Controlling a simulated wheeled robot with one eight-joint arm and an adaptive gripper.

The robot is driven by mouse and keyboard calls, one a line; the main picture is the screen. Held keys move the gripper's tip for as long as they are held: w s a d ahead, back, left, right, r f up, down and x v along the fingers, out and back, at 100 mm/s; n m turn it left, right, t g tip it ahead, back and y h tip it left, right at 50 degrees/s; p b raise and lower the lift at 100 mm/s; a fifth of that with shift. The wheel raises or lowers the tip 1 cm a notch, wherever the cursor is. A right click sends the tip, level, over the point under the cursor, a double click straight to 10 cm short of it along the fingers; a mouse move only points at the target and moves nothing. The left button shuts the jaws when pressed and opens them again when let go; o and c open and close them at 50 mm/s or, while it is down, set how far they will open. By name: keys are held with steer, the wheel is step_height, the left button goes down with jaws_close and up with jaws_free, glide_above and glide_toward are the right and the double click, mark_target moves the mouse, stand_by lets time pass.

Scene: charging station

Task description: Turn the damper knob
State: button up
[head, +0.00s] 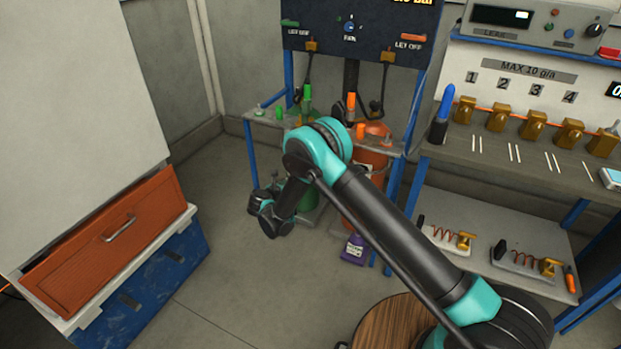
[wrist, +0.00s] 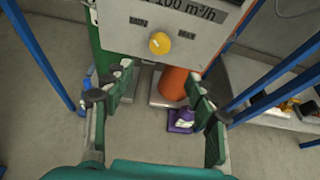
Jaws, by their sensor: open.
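In the wrist view, a yellow round knob (wrist: 160,43) sits on the front of a pale panel (wrist: 125,30). Small dark labels flank it, and the text "100 m³/h" stands above. I take it for the damper knob; I cannot pick it out in the head view. My gripper (wrist: 158,108) is open, with green fingers spread left and right and nothing between them. The knob is beyond the fingertips, near the top of the view, apart from them. In the head view my gripper (head: 263,202) is small and dark, low in front of the bench.
An orange cylinder (wrist: 174,84) and a purple container (wrist: 181,120) stand below the panel. Blue frame legs (wrist: 42,52) rise on both sides.

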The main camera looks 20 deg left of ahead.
steer(key=x, duration=1.4)
steer(key=shift+w, duration=0.4)
steer(key=c, duration=1.2)
steer(key=shift+o, duration=0.2)
steer(key=m+y, duration=0.2)
steer(key=m, duration=0.2)
steer(key=m+t+y, duration=0.1)
steer(key=m+y, duration=0.2)
steer(key=m, duration=0.1)
steer(key=shift+d+f+t, duration=0.2)
steer(key=shift+t, duration=0.1)
